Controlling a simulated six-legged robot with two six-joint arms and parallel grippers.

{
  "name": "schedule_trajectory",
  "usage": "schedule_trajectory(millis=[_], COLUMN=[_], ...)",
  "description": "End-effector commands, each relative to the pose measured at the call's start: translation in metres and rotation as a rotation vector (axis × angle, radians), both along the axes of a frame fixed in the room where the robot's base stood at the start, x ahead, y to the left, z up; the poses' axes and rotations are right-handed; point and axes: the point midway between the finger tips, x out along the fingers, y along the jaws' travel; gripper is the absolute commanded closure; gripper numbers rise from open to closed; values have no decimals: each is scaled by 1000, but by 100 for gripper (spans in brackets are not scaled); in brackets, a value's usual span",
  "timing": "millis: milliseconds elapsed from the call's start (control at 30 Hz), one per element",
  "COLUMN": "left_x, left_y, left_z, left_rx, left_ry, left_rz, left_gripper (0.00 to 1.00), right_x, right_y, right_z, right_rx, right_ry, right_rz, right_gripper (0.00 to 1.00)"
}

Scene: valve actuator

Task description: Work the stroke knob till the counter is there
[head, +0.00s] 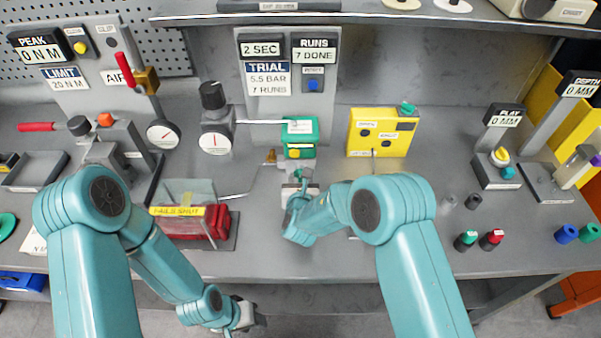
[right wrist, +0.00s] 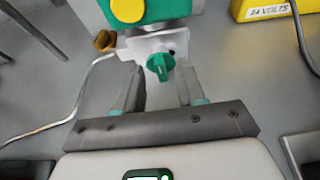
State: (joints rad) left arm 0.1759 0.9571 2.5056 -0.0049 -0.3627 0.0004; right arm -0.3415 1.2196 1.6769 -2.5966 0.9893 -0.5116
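A small green knob (right wrist: 160,66) sits on the front of a white block (right wrist: 155,44) below a green housing (head: 300,130) with a yellow button (right wrist: 128,8). Its label is unreadable, so I cannot confirm it is the stroke knob. In the right wrist view my right gripper (right wrist: 160,88) is open, its fingers either side of the knob's line, apart from it. The runs counter (head: 315,49) reads 7 DONE, and the trial card (head: 268,79) reads 5.5 BAR, 7 RUNS. My left gripper (head: 245,316) hangs at the bench's front edge; its fingers are unclear.
A yellow box (head: 381,133) stands right of the green housing. A regulator with a black knob (head: 212,95) and gauge stands left of it. A cable (right wrist: 70,112) runs left of my right gripper.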

Motion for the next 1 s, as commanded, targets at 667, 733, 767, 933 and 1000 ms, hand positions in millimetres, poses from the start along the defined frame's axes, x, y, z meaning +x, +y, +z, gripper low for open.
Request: schedule_trajectory(millis=[667,733,767,933,1000], left_x=[0,0,0,0,0], left_y=[0,0,0,0,0], left_z=[4,4,3,-8,-18], left_rx=[0,0,0,0,0], left_ry=[-1,-1,-1,-1,-1], left_rz=[0,0,0,0,0], left_gripper=[61,61,61,61,61], right_x=[15,15,15,15,15], right_y=[0,0,0,-1,-1], right_z=[-6,-6,-6,-9,-12], right_rx=[0,0,0,21,43], right_ry=[0,0,0,-1,-1], right_rz=[0,1,1,1,1], right_gripper=[100,100,100,100,100])
